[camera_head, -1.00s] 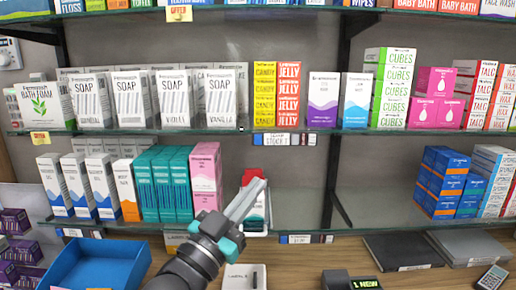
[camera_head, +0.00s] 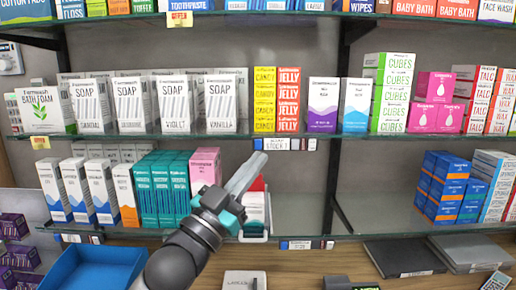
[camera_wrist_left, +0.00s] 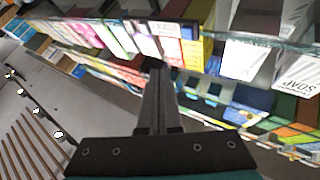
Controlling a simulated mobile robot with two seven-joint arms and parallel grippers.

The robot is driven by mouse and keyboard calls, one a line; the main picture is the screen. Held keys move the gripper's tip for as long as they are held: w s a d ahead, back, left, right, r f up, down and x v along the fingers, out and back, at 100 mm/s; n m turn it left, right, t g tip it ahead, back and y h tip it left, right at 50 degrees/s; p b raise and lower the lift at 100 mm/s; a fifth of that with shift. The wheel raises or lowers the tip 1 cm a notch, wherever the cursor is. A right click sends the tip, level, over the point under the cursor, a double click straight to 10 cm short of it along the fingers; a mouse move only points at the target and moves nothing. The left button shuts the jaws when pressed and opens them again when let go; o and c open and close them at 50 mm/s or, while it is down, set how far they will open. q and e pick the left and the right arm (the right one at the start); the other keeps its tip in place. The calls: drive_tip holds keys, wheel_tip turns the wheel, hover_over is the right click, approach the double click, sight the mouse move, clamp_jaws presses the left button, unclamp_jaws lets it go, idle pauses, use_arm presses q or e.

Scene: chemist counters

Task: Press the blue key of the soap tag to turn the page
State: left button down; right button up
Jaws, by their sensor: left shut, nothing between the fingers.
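A shelf-edge tag (camera_head: 277,144) with a white screen hangs under the candy and jelly boxes. Its screen seems to read "STOCK 1". Its blue key (camera_head: 258,144) is at the left end, and darker and red keys are at the right end. Soap boxes (camera_head: 175,102) stand on that shelf to the left. My left gripper (camera_head: 258,160) is shut and empty, its tips pointing up just below the blue key in the head view. I cannot tell whether they touch. The shut fingers (camera_wrist_left: 157,78) also show in the left wrist view. My right gripper is not in view.
A second tag (camera_head: 306,245) hangs on the lower shelf edge. A red and white item (camera_head: 256,208) stands on the lower shelf behind my gripper, near a pink box (camera_head: 206,168). A blue tray (camera_head: 95,268) lies on the counter. The lower shelf's middle is clear.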

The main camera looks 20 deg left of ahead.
sight(258, 144)
use_arm(q)
drive_tip(key=w, duration=0.2)
drive_tip(key=w+a, duration=0.1)
drive_tip(key=w, duration=0.1)
drive_tip(key=shift+w+a, duration=0.15)
drive_tip(key=shift+w, duration=0.15)
drive_tip(key=shift+w, duration=0.1)
idle(1.8)
drive_tip(key=shift+w+a, duration=0.15)
drive_tip(key=shift+w, duration=0.15)
drive_tip(key=shift+w+a, duration=0.1)
drive_tip(key=shift+w, duration=0.3)
idle(0.7)
idle(0.3)
drive_tip(key=shift+s+d+p, duration=0.25)
drive_tip(key=shift+s+p, duration=0.15)
drive_tip(key=shift+s, duration=0.4)
